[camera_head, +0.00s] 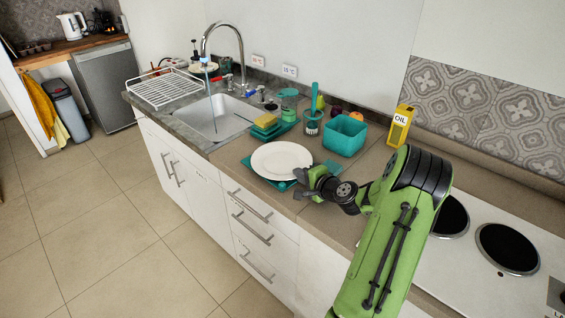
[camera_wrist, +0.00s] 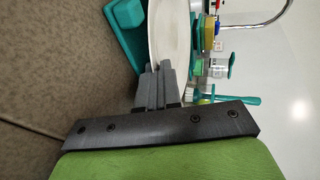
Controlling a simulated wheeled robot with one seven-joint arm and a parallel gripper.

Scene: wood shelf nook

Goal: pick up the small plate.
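The small plate (camera_head: 281,160) is round and white. It lies about level over a teal tray or mat (camera_head: 284,186) near the counter's front edge. My gripper (camera_head: 308,181) is at the plate's right edge in the head view. In the wrist view the plate (camera_wrist: 170,38) shows as a narrow pale band running down to my gripper's grey fingertips (camera_wrist: 157,68). The fingers are close together with the plate's rim between them. The contact itself is partly hidden by the fingers. I cannot tell whether the plate touches what is under it.
Behind the plate stand a yellow and green sponge (camera_head: 265,123), a glass with a teal brush (camera_head: 313,121) and a teal square bowl (camera_head: 345,135). A yellow oil box (camera_head: 401,126) is by the wall. The sink (camera_head: 215,117) is left, the hob (camera_head: 507,248) right.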

